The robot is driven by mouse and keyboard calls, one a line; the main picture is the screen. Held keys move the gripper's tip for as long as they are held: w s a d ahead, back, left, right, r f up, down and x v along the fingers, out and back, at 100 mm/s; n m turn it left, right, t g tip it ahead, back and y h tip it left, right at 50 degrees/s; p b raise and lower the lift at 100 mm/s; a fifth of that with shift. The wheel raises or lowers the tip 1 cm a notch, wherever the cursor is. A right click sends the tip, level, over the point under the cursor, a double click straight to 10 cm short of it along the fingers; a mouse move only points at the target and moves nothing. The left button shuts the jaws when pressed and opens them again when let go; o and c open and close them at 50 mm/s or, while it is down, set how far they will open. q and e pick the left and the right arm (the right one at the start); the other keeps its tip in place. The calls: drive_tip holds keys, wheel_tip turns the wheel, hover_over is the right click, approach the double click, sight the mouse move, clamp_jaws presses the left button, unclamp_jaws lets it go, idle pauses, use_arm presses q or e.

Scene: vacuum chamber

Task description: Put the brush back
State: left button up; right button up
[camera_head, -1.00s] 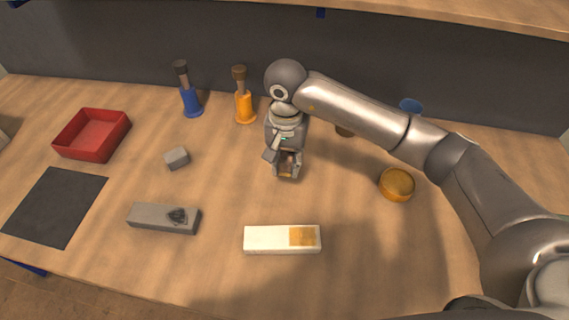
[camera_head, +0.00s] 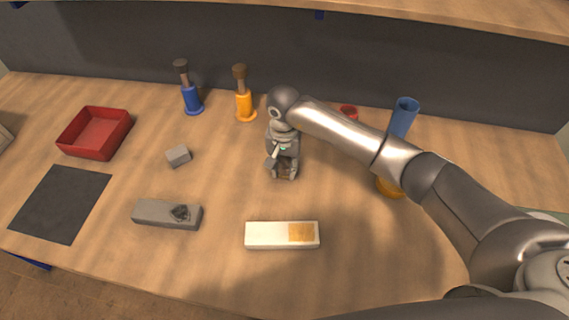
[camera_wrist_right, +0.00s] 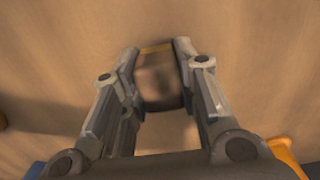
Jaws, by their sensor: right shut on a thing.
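My right gripper (camera_head: 284,173) points down over the middle of the table. It is shut on a brown piece with a tan edge, which shows between the fingers in the wrist view (camera_wrist_right: 160,82). This looks like the brush, but the fingers hide most of it. Two other brushes with dark tops stand upright at the back, one in a blue holder (camera_head: 192,100) and one in an orange holder (camera_head: 245,107). A red holder (camera_head: 348,111) is partly hidden behind my right arm. My left gripper is not in view.
A blue tube (camera_head: 403,117) and a partly hidden yellow round thing (camera_head: 387,188) are at right. A white block with a tan patch (camera_head: 270,235) lies in front. A grey block (camera_head: 150,213), small grey block (camera_head: 178,156), red tray (camera_head: 72,152) and dark mat (camera_head: 60,204) are left.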

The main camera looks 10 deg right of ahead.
sight(284, 164)
drive_tip(key=shift+f, duration=0.15)
drive_tip(key=o, duration=0.9)
drive_tip(key=shift+r, duration=0.35)
wheel_tip(284, 164, up, 11)
drive_tip(key=b, duration=0.2)
drive_tip(key=shift+f+b, duration=0.2)
drive_tip(key=shift+b, duration=0.2)
drive_tip(key=shift+s+r, duration=0.1)
drive_tip(key=shift+r, duration=0.45)
